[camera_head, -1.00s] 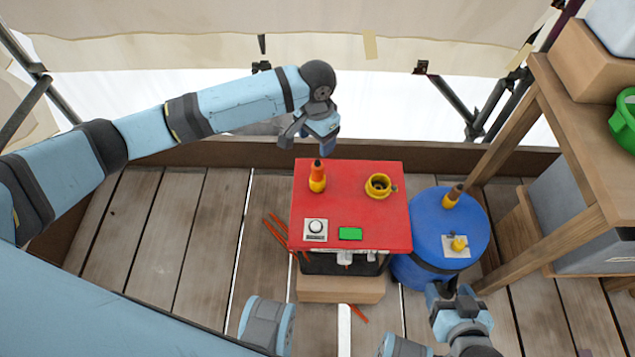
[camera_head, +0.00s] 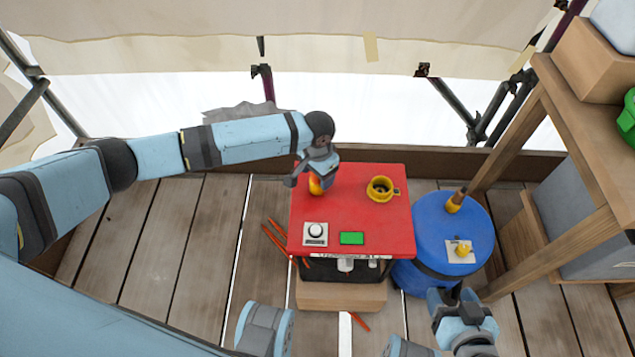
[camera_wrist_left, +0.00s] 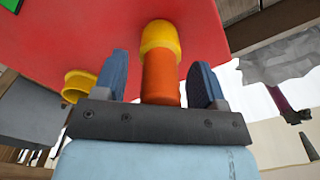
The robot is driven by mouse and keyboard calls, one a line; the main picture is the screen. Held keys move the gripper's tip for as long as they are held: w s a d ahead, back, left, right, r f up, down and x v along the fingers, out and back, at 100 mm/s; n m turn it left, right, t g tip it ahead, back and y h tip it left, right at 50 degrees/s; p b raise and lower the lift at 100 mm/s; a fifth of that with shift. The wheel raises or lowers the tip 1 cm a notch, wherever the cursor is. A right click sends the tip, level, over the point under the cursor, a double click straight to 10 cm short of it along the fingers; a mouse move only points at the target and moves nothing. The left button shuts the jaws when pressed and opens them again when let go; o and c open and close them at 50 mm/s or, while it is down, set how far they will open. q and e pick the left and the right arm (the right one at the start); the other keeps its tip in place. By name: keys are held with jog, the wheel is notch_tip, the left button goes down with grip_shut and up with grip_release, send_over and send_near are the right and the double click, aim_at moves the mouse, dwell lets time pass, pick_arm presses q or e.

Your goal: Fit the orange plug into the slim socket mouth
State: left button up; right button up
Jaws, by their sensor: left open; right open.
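The orange plug (camera_wrist_left: 161,78) stands upright on the red box top (camera_head: 380,215), with a yellow part (camera_wrist_left: 160,40) at its lower end; in the head view the plug is mostly hidden behind my left gripper. My left gripper (camera_wrist_left: 160,68) is open, with one blue finger on each side of the plug and a gap on both sides. It also shows in the head view (camera_head: 314,174). A yellow ring-shaped socket (camera_head: 382,189) with a dark hole sits to the right on the red top. I cannot tell which mouth is the slim one. My right gripper (camera_head: 452,298) is open and empty, in front of the blue drum.
A blue drum (camera_head: 425,225) right of the box carries a yellow piece with a brown tip (camera_head: 456,201) and a small yellow fitting on a plate (camera_head: 461,249). A white knob (camera_head: 316,232) and green pad (camera_head: 352,238) lie at the box front. A wooden shelf (camera_head: 535,255) stands at right.

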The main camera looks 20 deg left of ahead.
pick_arm(q)
jog(key=c, duration=1.1)
jog(key=shift+r, duration=0.1)
